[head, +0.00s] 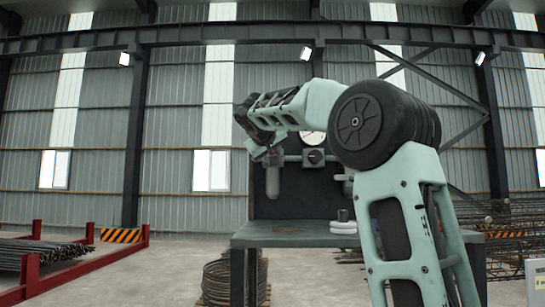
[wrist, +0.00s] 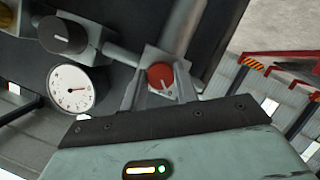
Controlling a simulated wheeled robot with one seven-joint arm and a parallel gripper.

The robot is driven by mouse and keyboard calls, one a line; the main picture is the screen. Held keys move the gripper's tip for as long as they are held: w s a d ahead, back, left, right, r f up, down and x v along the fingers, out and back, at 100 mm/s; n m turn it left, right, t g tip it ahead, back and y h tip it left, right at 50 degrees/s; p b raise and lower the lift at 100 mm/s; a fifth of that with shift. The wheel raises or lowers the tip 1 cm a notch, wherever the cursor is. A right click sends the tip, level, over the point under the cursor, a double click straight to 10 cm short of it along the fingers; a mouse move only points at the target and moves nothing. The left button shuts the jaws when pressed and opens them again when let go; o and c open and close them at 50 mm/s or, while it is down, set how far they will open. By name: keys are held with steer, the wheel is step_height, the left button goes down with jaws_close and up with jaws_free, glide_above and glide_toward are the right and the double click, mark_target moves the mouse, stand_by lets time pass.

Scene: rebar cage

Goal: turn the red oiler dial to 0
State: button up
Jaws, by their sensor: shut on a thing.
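The red oiler dial (wrist: 160,76) shows in the wrist view, on a grey block just ahead of my gripper. A small pale mark shows on its face, but I cannot read any scale or number. My gripper (wrist: 158,88) has one finger on each side of the dial and is shut on it. In the head view my gripper (head: 257,150) is at the pipework above a grey hanging bowl (head: 272,181). The dial is hidden there behind my arm and gripper.
A black knob (wrist: 62,34) and a white round gauge (wrist: 72,91) sit beside the dial on the dark panel. Below the panel is a bench (head: 290,238) with stacked white rings (head: 343,227). A red rack of bars (head: 70,255) stands left, with open floor between.

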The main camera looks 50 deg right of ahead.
steer(key=shift+r, duration=0.1)
stand_by(0.3)
steer(key=o, duration=1)
steer(key=shift+a, duration=0.15)
steer(key=b+v, duration=0.5)
steer(key=v, duration=1.2)
steer(key=shift+s+a, duration=0.1)
